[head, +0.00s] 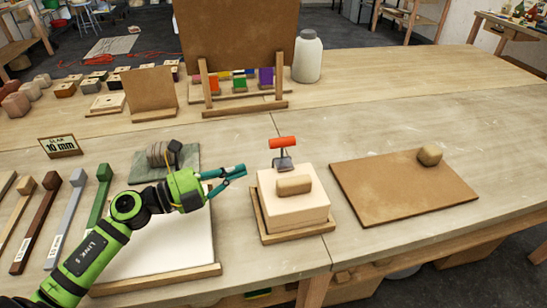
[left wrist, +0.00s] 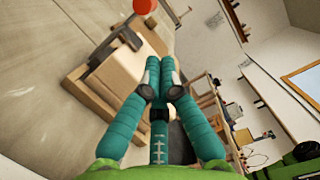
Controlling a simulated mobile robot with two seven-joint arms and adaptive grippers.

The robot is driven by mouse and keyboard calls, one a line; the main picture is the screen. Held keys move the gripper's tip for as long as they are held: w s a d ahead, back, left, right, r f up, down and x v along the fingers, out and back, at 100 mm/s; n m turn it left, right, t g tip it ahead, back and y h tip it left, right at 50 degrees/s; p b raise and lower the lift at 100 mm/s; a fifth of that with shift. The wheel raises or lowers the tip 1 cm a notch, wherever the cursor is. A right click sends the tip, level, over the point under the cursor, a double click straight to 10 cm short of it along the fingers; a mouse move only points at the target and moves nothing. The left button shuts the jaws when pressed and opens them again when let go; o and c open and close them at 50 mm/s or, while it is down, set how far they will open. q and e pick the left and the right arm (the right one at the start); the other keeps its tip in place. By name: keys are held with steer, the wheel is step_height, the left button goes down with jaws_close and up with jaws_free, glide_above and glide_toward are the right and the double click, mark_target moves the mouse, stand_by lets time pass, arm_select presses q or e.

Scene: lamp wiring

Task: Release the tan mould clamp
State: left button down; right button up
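The tan mould (head: 293,205) is a pale block on a wooden base (head: 270,238), with a rounded tan piece (head: 294,185) on top. Its clamp (head: 283,144) stands at the back edge, with an orange-red handle on a grey metal lever. The handle (left wrist: 144,5) also shows at the top of the left wrist view, near the mould (left wrist: 118,62). My left gripper (head: 242,172) is left of the mould and apart from the clamp. In the left wrist view its teal fingertips (left wrist: 161,66) meet with nothing visible between them. My right gripper is out of view.
A brown board (head: 400,195) with a tan lump (head: 430,154) lies to the right. A white slab (head: 165,240) in a wooden frame lies under my left arm. An upright board (head: 235,35) and white jar (head: 307,57) stand behind.

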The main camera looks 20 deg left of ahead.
mark_target(283, 165)
arm_select(q)
steer(key=p+x, duration=0.3)
steer(key=x, duration=0.6)
steer(key=shift+w+d+r, duration=0.1)
steer(key=shift+w, duration=0.05)
steer(key=shift+w+d, duration=0.3)
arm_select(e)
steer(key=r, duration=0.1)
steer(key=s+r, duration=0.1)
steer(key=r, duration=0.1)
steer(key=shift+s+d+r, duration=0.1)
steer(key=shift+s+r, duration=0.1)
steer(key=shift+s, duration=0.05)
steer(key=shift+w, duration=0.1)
arm_select(q)
steer(key=shift+p, duration=0.4)
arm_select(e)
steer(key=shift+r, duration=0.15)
arm_select(q)
steer(key=shift+w+a, duration=0.1)
steer(key=shift+w+a+r+n+p, duration=0.1)
steer(key=shift+w+a+n+p, duration=0.1)
steer(key=shift+n+p, duration=0.25)
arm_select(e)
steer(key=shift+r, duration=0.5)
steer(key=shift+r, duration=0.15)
